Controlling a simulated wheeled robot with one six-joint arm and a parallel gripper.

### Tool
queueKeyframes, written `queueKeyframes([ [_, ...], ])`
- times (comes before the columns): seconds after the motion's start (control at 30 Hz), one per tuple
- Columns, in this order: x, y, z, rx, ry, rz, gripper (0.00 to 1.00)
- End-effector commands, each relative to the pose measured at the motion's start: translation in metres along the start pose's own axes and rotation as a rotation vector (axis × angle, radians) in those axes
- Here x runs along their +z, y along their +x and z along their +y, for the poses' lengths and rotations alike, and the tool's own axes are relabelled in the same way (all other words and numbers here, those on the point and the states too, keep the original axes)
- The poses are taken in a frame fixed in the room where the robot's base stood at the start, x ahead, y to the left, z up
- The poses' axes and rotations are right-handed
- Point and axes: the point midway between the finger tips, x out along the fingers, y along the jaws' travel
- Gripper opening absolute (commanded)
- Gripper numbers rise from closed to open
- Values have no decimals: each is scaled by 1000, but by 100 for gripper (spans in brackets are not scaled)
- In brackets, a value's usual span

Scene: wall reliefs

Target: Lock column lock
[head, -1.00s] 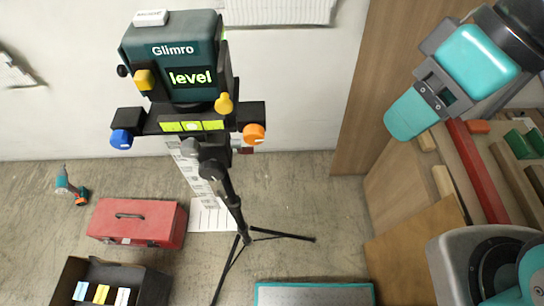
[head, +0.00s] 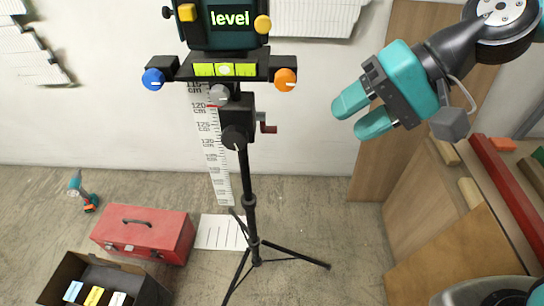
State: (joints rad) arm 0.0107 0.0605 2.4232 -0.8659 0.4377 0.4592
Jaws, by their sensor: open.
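A black tripod (head: 250,204) stands upright in the head view, with a dark green level instrument (head: 222,37) on its head. On its column are a grey round knob (head: 219,93), a lower black round knob (head: 234,138) with a small white mark, and a red crank handle (head: 268,128) on the right. No label shows which one is the column lock. My gripper (head: 362,112) is open and empty, to the right of the column at about the knobs' height in the picture. Its two teal fingers point left and are clear of the tripod.
Blue (head: 153,79) and orange (head: 285,79) knobs flank the bubble vial (head: 225,69). A white scale (head: 216,155) hangs beside the column. A red toolbox (head: 143,234), an open box (head: 99,283) and a drill (head: 82,192) are lower left. Wooden boards (head: 440,200) stand right.

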Motion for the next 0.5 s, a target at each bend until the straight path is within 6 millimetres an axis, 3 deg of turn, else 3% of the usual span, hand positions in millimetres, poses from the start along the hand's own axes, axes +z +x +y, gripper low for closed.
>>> queueKeyframes([
  [0.03, -18, 34, 36, -72, 119, 20, 46],
  [0.2, -73, 69, 86, -330, 478, 69, 46],
  [0.4, -113, 79, 130, -552, 757, 84, 46],
  [0.5, -121, 78, 138, -607, 821, 82, 46],
])
